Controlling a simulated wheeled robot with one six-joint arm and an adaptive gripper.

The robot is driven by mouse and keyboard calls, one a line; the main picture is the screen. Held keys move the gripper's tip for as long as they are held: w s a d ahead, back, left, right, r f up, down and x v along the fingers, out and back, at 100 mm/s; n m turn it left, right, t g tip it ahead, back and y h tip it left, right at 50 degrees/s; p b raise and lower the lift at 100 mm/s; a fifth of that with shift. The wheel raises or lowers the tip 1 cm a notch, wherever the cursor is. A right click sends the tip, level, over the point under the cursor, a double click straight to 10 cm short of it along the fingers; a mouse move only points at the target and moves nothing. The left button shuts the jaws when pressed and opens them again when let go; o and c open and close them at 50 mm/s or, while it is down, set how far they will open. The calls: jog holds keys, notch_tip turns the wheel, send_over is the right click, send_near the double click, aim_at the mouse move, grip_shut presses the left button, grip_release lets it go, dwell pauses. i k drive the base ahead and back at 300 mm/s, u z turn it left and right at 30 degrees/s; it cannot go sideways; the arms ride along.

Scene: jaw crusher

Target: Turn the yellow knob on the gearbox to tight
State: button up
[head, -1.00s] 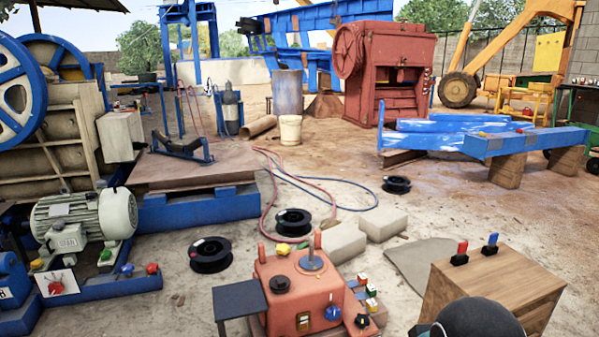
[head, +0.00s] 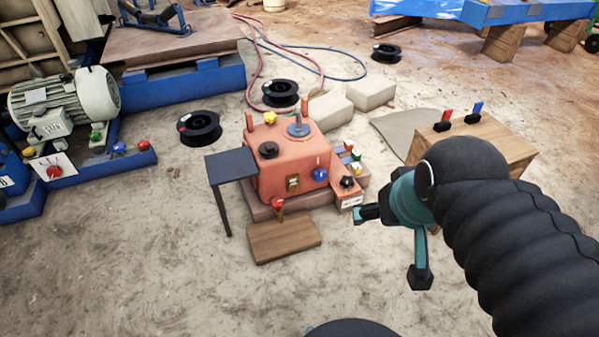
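The gearbox (head: 272,172) is an orange-red box on the ground at the middle of the head view. The yellow knob (head: 270,118) sits on its top, towards the back left corner. What position it is turned to is too small to tell. My gripper (head: 392,245), teal with black fingertips, is to the right and in front of the gearbox. Its two fingers are spread apart with nothing between them. It is well apart from the yellow knob.
The gearbox also bears a black knob (head: 268,150), a blue knob (head: 320,174) and a red-topped knob (head: 278,204). A dark side table (head: 231,167) stands left. A wooden cabinet (head: 470,140) with red and blue levers stands right.

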aim_at(271, 117)
jog(key=u, duration=0.8)
jog(key=i, duration=1.1)
jog(key=z, duration=0.55)
